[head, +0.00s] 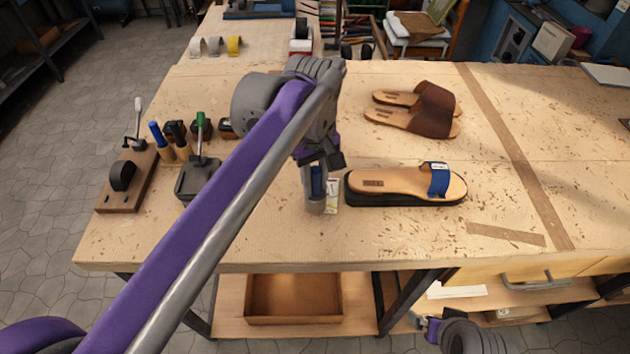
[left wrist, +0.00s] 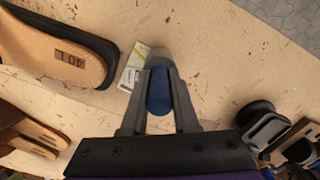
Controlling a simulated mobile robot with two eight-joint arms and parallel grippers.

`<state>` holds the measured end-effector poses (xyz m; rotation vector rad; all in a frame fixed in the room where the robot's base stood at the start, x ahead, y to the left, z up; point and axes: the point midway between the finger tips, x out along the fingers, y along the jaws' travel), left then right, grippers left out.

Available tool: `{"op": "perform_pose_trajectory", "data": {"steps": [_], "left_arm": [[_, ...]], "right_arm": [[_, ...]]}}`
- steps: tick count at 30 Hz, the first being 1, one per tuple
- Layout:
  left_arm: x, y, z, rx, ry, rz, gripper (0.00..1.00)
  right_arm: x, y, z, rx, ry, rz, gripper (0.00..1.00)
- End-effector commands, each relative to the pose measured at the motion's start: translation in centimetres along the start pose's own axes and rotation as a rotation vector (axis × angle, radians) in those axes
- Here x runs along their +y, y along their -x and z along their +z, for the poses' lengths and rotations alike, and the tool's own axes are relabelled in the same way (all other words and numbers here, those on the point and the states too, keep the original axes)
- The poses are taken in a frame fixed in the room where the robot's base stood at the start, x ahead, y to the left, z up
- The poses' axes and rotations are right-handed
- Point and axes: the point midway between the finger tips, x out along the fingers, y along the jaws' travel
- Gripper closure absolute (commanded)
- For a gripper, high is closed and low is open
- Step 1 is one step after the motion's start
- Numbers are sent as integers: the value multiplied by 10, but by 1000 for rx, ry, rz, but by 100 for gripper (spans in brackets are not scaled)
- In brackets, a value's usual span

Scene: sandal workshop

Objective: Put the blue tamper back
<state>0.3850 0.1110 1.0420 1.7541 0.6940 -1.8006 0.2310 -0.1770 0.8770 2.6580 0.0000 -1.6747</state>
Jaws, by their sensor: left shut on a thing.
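The blue tamper (head: 317,182) has a blue handle and a grey end. My left gripper (head: 318,170) is shut on it, just left of the sandal with the blue strap. In the left wrist view the blue handle (left wrist: 158,92) sits between the two fingers, and the rounded grey end (left wrist: 160,57) shows past the fingertips. A small white and yellow card (head: 332,195) lies right beside it. Whether the tamper touches the table is unclear. Part of my right arm shows at the bottom right; its jaw state is unclear.
A sandal with a blue strap (head: 408,184) lies on a black sole. Brown sandals (head: 435,108) lie behind. At left are a wooden stand (head: 138,175), a dark block with a green-topped lever (head: 198,175) and several handled tools (head: 170,140). The front table strip is clear.

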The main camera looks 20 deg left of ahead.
Motion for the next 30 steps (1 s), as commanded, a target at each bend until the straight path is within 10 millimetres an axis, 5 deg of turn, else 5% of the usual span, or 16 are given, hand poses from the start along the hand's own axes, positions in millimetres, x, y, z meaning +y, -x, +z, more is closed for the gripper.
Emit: {"op": "perform_pose_trajectory", "data": {"steps": [18, 19, 23, 30], "left_arm": [[0, -12, 0, 0, 0, 0, 100], [0, -12, 0, 0, 0, 0, 68], [0, -11, 0, 0, 0, 0, 45], [0, -11, 0, 0, 0, 0, 42]], "right_arm": [[0, -4, 3, -2, 0, 0, 0], [0, -4, 3, -2, 0, 0, 0], [0, -4, 3, -2, 0, 0, 0], [0, -4, 3, -2, 0, 0, 0]]}}
